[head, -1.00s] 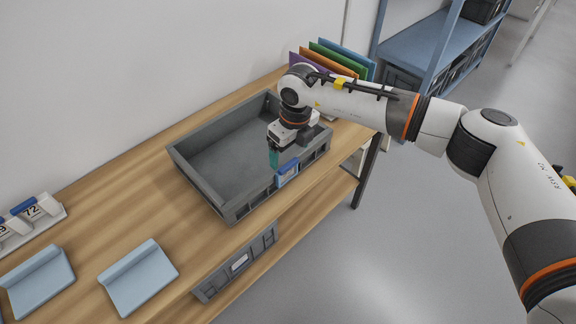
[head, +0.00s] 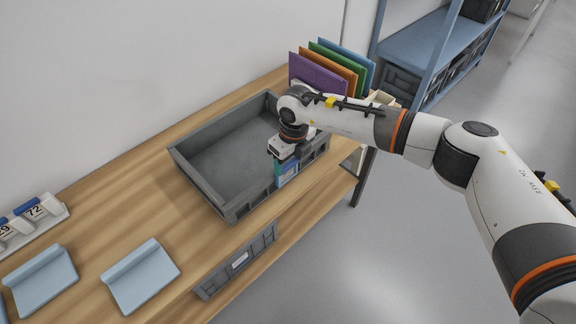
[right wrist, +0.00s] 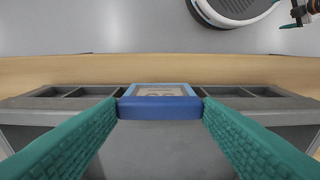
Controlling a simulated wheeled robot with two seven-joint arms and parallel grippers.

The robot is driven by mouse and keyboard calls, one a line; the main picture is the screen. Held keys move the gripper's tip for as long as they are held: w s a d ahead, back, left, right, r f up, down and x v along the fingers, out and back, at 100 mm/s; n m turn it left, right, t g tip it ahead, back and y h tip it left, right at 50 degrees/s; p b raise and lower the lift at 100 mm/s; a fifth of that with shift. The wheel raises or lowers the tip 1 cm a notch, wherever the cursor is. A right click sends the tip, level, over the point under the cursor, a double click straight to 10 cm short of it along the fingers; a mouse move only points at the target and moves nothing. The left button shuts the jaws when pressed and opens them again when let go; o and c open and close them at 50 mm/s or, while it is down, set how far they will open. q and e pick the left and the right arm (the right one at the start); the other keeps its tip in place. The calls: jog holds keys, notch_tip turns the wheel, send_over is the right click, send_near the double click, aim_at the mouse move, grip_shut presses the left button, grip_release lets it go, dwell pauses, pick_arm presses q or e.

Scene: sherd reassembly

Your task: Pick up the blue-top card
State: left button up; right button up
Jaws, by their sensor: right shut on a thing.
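The blue-top card (head: 289,171) stands upright at the front wall of the grey crate (head: 203,192). It has a blue top edge and a pale face with a light blue border. My right gripper (head: 283,165) is shut on it. In the right wrist view the teal fingers press on both ends of the card's blue top (right wrist: 160,107). The card still sits against the crate wall, and its lower part is hidden in that view. Part of what looks like my left gripper (right wrist: 292,22) shows at the upper right corner of the right wrist view, too small to read.
A white rack with numbered cards (head: 33,212) stands by the wall. Coloured panels (head: 318,74) stand behind the crate. Another grey bin (head: 237,262) is below the tabletop.

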aim_at(289, 165)
notch_tip(289, 165, up, 10)
jog(key=b, duration=0.2)
dwell(0.4)
